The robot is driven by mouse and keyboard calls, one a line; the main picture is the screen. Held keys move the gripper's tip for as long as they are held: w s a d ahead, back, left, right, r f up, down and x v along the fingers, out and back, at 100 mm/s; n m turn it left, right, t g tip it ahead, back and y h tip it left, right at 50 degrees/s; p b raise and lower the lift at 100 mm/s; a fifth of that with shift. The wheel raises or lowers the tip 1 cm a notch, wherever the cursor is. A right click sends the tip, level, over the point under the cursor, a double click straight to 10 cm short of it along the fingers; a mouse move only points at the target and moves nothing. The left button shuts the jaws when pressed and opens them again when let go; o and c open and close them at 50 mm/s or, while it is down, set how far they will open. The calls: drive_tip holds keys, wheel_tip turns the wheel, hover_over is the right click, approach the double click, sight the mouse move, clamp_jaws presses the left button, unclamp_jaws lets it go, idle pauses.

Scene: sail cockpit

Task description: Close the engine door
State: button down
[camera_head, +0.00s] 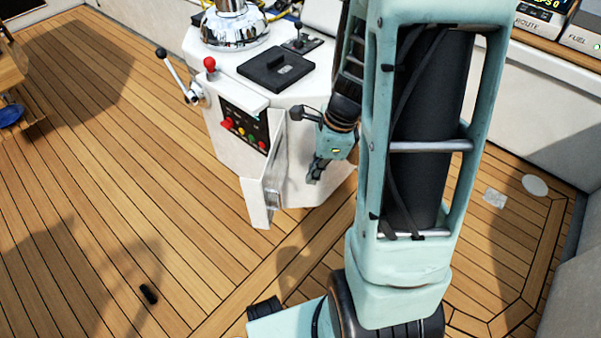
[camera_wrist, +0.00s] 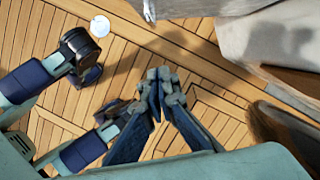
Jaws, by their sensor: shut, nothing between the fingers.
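The engine door (camera_head: 267,183) is a white panel on the front of the white console (camera_head: 312,160). It stands open, swung out from the console toward the camera, with a metal latch plate on its face. My gripper (camera_head: 314,176) is to the right of the door in the head view, in front of the console's right part, fingers pointing down. In the wrist view my gripper (camera_wrist: 160,82) has its fingertips together, with nothing held. Contact with the door cannot be made out. A pale surface (camera_wrist: 275,35) fills the wrist view's upper right; I cannot tell which part it is.
A small black object (camera_head: 149,293) lies on the wooden deck (camera_head: 90,190). A white disc (camera_head: 535,185) is set in the floor at right.

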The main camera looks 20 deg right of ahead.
drive_tip(key=w+a+f+b, duration=0.2)
drive_tip(key=a+f+b, duration=0.2)
drive_tip(key=f, duration=0.4)
drive_tip(key=shift+a+f+b, duration=0.3)
drive_tip(key=shift+a+f, duration=0.1)
drive_tip(key=shift+a, duration=0.45)
drive_tip(key=shift+a, duration=0.15)
